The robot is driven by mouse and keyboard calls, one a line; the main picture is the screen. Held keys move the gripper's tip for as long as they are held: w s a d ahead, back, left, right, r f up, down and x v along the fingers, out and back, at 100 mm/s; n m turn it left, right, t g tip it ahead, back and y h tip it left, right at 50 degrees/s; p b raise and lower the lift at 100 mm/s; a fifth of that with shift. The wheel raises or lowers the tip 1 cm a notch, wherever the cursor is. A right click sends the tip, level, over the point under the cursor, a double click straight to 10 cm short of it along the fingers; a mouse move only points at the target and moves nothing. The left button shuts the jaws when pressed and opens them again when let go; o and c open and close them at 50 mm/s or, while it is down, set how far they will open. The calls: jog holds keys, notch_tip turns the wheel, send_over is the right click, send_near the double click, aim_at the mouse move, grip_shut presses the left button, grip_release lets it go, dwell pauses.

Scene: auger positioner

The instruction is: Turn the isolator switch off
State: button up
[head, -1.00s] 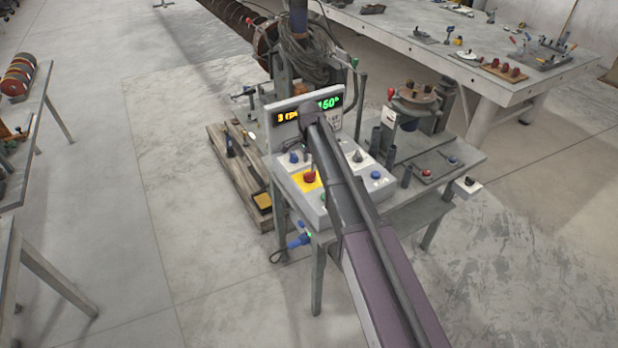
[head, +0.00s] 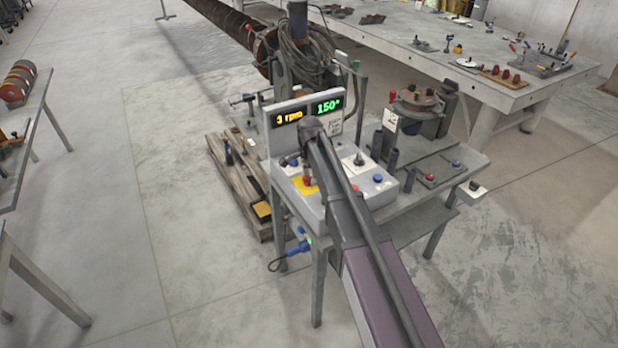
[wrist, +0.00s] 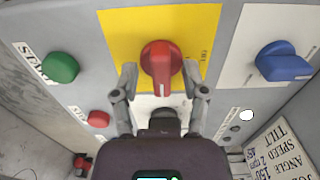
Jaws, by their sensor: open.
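The isolator switch is a red rotary knob (wrist: 161,62) on a yellow plate (wrist: 115,22) of the grey control box. In the wrist view its pointer ridge runs straight up and down the picture. My gripper (wrist: 160,84) is open, one finger on each side of the knob's lower part, with a gap visible at both sides. In the head view the red knob (head: 307,180) shows on its yellow plate (head: 299,187), partly covered by my arm. My fingers are hidden there.
A green button (wrist: 60,67) and a red button (wrist: 98,119) sit left of the yellow plate, a blue knob (wrist: 283,62) right. Behind the box stands a display (head: 306,113) reading 3 rpm and 150°. A grey table (head: 420,205) carries the box.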

grip_shut()
jog(key=shift+a, duration=0.1)
jog(key=shift+n, duration=0.3)
jog(key=n, duration=0.3)
jog(key=shift+s, duration=0.1)
jog(key=n, duration=0.5)
jog(key=shift+n, duration=0.3)
jog(key=n, duration=0.4)
jog(key=shift+n, duration=2.4)
